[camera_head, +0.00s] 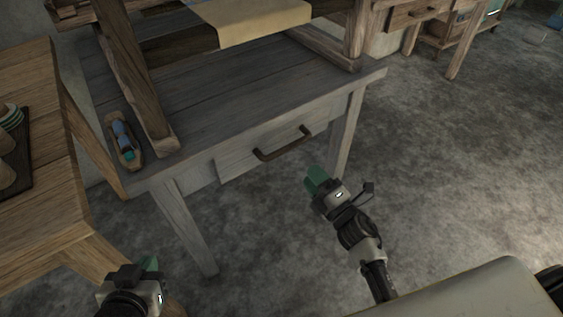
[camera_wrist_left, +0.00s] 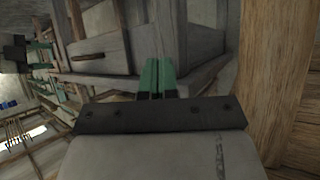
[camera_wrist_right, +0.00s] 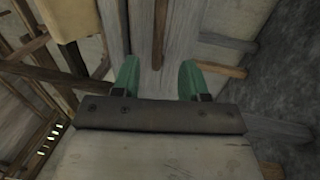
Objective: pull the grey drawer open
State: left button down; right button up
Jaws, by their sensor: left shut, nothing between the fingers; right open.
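The grey drawer (camera_head: 235,162) is in the front of the grey wooden table (camera_head: 215,110), in the middle of the head view. Its dark curved handle (camera_head: 284,146) spans the middle of the drawer front. My right gripper (camera_head: 316,178) is open and empty, in front of the drawer and a little below and right of the handle, apart from it. Its green fingertips also show spread in the right wrist view (camera_wrist_right: 160,78). My left gripper (camera_head: 150,266) is low at the left, away from the drawer. Its green fingers are together and empty in the left wrist view (camera_wrist_left: 157,76).
A brown wooden table (camera_head: 40,215) with a dark tray (camera_head: 20,165) stands at the left. A shuttle (camera_head: 125,143) lies on the grey table beside the loom's post (camera_head: 135,75). The grey table's legs flank the drawer. The floor (camera_head: 440,170) at the right is open.

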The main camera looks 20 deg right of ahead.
aim_at(289, 145)
pick_arm(q)
jog(key=shift+w+d+r+t+h+b, duration=0.3)
jog(key=shift+w+r+t, duration=0.25)
jog(key=shift+r+t, duration=0.3)
jog(key=shift+w+d+r+t+h+b, duration=0.25)
jog(key=shift+w+r+t, duration=0.25)
jog(key=shift+r+t, duration=0.3)
pick_arm(e)
jog(key=shift+x, duration=5.4)
grip_shut()
